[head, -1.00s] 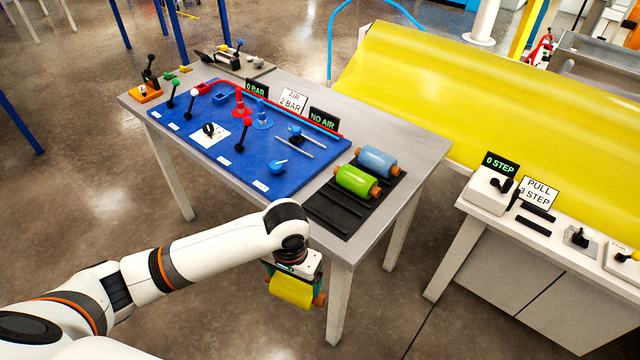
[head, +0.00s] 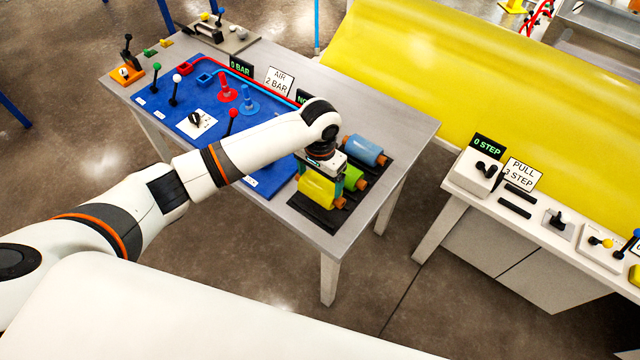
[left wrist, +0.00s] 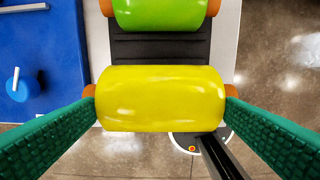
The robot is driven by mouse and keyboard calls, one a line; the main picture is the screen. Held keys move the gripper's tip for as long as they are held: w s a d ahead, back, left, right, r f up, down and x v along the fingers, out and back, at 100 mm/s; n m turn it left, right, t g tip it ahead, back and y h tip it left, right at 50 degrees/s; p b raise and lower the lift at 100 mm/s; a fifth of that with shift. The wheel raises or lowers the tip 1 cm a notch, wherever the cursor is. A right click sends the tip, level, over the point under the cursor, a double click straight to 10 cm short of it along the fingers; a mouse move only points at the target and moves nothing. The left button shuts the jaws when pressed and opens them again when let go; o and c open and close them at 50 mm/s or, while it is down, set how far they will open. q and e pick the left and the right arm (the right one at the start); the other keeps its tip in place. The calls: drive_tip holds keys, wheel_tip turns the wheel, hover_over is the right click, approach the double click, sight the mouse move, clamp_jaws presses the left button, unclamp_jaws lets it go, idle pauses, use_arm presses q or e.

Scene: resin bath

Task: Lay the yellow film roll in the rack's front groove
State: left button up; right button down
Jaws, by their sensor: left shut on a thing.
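The yellow film roll (head: 316,190) has orange end caps. My left gripper (head: 320,192) is shut on it, with one green finger at each end, as the left wrist view (left wrist: 160,98) shows. The roll is over the front part of the black grooved rack (head: 312,214); I cannot tell whether it touches the rack. The green roll (head: 353,178) and the blue roll (head: 366,150) lie in the rack farther back. Bare rack (left wrist: 160,48) shows between the yellow and green rolls (left wrist: 160,12). The groove beneath the yellow roll is hidden. My right gripper is out of view.
The rack is on a grey table (head: 405,135), beside a blue panel (head: 165,105) with levers and signs. My left arm crosses over this panel. A white bench (head: 470,190) with controls stands to the right, before a large yellow sheet (head: 450,80).

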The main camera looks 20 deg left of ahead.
sight(320, 182)
use_arm(q)
wheel_tip(320, 182, down, 4)
drive_tip(key=shift+w+r+p, duration=0.1)
drive_tip(key=shift+p, duration=0.2)
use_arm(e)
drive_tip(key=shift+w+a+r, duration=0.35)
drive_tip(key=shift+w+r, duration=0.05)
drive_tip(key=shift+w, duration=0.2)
use_arm(q)
drive_tip(key=shift+f, duration=0.2)
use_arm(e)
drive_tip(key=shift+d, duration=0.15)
use_arm(q)
drive_tip(key=shift+f, duration=0.4)
drive_tip(key=o, duration=1.3)
drive_tip(key=shift+c, duration=0.2)
wheel_tip(320, 182, up, 12)
drive_tip(key=shift+b, duration=0.85)
drive_tip(key=shift+r, duration=0.55)
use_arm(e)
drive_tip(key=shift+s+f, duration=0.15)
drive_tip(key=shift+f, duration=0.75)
